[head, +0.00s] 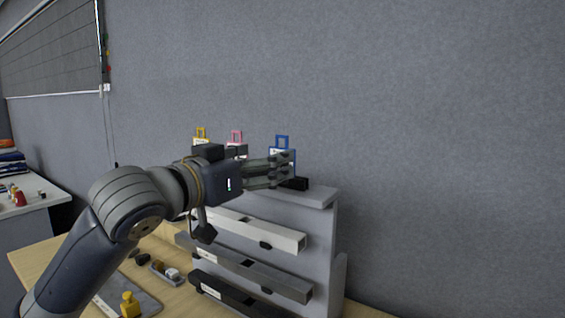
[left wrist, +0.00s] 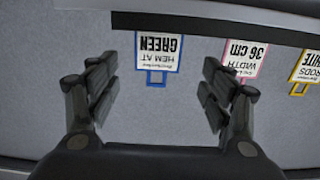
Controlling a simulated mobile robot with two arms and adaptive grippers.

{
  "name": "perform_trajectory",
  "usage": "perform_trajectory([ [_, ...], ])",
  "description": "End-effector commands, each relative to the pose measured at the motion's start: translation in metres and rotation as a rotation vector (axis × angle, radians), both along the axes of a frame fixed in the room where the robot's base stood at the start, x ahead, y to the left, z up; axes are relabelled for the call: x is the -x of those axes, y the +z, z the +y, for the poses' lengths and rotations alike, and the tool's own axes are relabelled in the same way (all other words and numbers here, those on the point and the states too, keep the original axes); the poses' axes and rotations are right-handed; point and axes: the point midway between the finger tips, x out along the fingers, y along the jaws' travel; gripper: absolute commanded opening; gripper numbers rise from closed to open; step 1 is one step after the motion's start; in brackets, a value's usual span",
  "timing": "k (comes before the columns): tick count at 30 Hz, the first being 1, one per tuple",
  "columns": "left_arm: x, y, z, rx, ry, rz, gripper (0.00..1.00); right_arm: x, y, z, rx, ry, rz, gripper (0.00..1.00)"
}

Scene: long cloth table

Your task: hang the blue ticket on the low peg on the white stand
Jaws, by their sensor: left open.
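The blue ticket (head: 283,143) stands upright in a dark holder on top of the pale rack, its loop upward. In the left wrist view the blue ticket (left wrist: 158,52) appears upside down, printed "HEM AT GREEN". My left gripper (head: 285,170) is in front of it, partly covering it. In the wrist view the open fingers (left wrist: 158,90) lie either side of its loop, with clear gaps. A white bar (head: 250,229) on the rack front has a small dark piece beneath; I cannot tell whether this is the white stand or its low peg. My right gripper is out of view.
Pink (head: 236,137) and yellow (head: 201,135) tickets stand left of the blue one. Grey (head: 250,267) and black (head: 235,298) bars cross the rack below the white one. Small items and a yellow object (head: 130,305) lie on the wooden table. Wall space at right is clear.

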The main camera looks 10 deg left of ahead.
Motion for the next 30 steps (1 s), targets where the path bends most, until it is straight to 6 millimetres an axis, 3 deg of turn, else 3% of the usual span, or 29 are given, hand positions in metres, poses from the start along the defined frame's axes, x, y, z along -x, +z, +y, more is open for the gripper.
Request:
perform_trajectory([
  [9, -0.039, 0.001, -0.020, 0.001, 0.000, 0.001, 0.73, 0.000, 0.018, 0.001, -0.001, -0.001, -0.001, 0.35],
  [18, -0.044, -0.001, -0.021, -0.001, 0.001, 0.000, 0.73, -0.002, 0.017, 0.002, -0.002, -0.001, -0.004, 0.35],
  [24, -0.044, -0.001, -0.021, -0.001, 0.001, 0.001, 0.42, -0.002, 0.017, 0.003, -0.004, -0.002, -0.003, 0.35],
  [30, -0.044, -0.001, -0.021, -0.001, 0.001, 0.001, 0.39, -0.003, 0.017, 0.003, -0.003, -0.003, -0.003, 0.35],
])
